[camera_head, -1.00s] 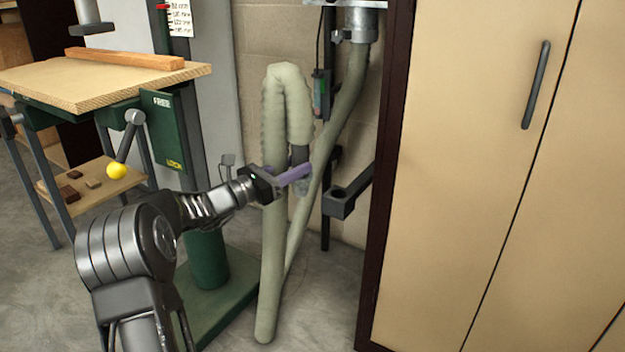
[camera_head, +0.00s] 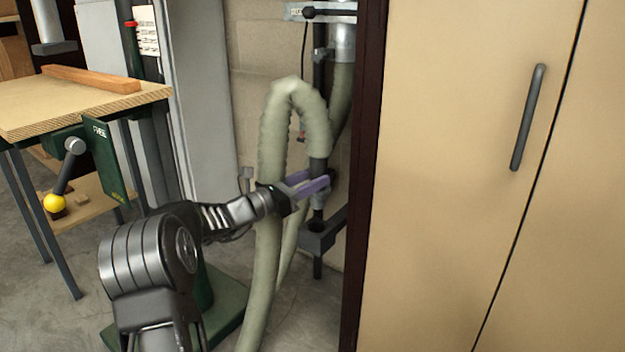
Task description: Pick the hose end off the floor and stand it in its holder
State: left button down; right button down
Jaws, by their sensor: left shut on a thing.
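The pale green hose (camera_head: 268,240) rises from the floor, bends over in an arch and comes down to its dark grey hose end (camera_head: 318,170). My left gripper (camera_head: 312,184), with purple fingers, is shut on this hose end and holds it off the floor, pointing down and roughly upright. The holder (camera_head: 322,236) is a dark bracket with a ring-like opening, beside the cabinet. In the picture the hose end hangs just above the holder's opening. A gap shows between them, but I cannot tell their depth exactly. My right gripper is out of view.
A tall beige cabinet (camera_head: 440,200) with a dark edge stands close at the right. A metal duct (camera_head: 342,42) hangs above the hose.

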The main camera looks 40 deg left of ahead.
aim_at(313, 206)
pick_arm(q)
jog(key=shift+s+r, duration=0.1)
jog(key=shift+s, duration=0.05)
jog(key=shift+f+b, duration=2)
jog(key=shift+f, duration=0.55)
jog(key=shift+f, duration=0.1)
jog(key=shift+f+b, duration=0.7)
jog(key=shift+f, duration=0.55)
jog(key=shift+f, duration=0.1)
jog(key=shift+f+b, duration=0.45)
jog(key=shift+f, duration=0.15)
